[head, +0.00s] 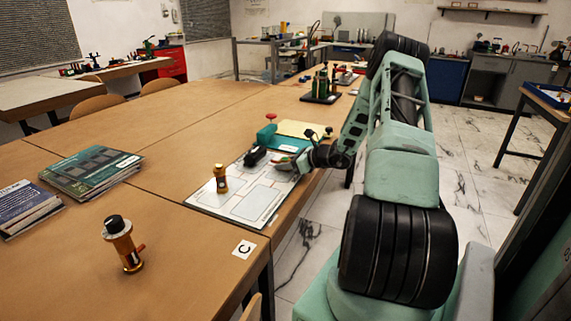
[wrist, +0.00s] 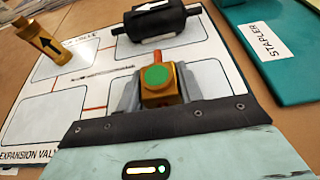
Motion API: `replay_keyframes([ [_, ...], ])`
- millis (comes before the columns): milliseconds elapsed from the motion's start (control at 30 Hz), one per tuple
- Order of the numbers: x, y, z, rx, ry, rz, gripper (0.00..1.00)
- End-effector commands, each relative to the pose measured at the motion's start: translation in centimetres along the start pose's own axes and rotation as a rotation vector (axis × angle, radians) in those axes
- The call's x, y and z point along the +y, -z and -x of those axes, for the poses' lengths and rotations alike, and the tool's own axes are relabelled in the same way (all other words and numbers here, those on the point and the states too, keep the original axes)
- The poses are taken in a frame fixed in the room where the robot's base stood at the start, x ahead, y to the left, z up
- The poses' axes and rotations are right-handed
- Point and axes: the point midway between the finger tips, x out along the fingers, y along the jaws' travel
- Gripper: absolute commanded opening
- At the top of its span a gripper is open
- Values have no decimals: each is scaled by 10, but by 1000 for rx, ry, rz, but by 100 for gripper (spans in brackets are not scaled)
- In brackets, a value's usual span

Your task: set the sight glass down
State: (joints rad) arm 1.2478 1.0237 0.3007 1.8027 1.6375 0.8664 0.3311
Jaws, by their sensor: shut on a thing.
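The sight glass (wrist: 157,82) is a small brass block with a round green window. In the wrist view my gripper (wrist: 158,96) is shut on it, a grey finger on each side. It is over the white board (wrist: 92,70) with outlined boxes and red lines; I cannot tell whether it touches the board. In the head view my gripper (head: 288,163) is at the right edge of the board (head: 245,208), and the sight glass is hard to make out. A black cylinder (wrist: 152,27) and a brass part with a black arrow (wrist: 42,42) are on the board.
A teal stapler (head: 267,134) is beyond the board. A brass part with a black cap (head: 121,240) stands on the near table, left of a card marked C (head: 244,249). Books (head: 92,172) lie at left. The board's near boxes look empty.

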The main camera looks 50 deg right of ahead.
Motion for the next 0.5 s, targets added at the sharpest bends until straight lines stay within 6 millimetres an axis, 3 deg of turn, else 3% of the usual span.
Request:
replay_keyframes([
  [33, 0, 2, -1, -1, 0, 0, 9],
  [67, 0, 3, -1, 0, 0, -1, 39],
  [133, 0, 2, -1, 0, 0, -1, 58],
  [500, 0, -3, 2, 0, 0, 0, 58],
])
